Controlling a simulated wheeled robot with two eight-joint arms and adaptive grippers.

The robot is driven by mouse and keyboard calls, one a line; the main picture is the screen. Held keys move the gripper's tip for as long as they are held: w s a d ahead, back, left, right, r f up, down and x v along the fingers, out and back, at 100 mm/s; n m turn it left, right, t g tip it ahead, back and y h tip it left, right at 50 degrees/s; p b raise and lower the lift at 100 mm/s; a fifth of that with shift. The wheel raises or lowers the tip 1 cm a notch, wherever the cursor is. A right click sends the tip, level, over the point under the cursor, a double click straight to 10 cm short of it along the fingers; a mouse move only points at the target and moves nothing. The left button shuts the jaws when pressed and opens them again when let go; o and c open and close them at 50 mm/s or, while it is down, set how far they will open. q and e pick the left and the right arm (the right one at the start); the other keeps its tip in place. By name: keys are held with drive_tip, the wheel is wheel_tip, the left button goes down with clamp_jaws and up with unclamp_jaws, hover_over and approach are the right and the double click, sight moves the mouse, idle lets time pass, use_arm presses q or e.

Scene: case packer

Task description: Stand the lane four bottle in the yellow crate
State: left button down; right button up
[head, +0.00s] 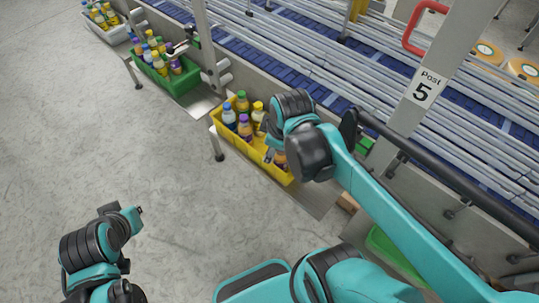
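The yellow crate (217,124) stands beside the conveyor, left of the post marked 5. Several bottles stand in it, including one with a blue cap (229,116), one with a purple cap (244,129) and one with a yellow cap (258,114). My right gripper (269,156) reaches down over the crate's near right end; its wrist hides most of the fingers. An orange-brown bottle (280,160) shows right beside it; I cannot tell whether it is held. I cannot tell which bottle is from lane four. My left gripper (139,211) is over the floor, away from the crate.
A green crate (184,87) and a white crate (112,37), both with bottles, stand farther left. The conveyor lanes (300,55) run behind. Post 5 (428,85) rises near my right arm. The grey floor at left is clear.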

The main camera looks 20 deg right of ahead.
drive_tip(key=s+a+m+t, duration=0.1)
drive_tip(key=m, duration=0.2)
drive_tip(key=s+a+m+t, duration=0.1)
drive_tip(key=m, duration=0.2)
drive_tip(key=s+a+m+t, duration=0.1)
drive_tip(key=s+m, duration=0.1)
drive_tip(key=m, duration=0.1)
drive_tip(key=shift+r, duration=0.25)
drive_tip(key=shift+w+f, duration=0.1)
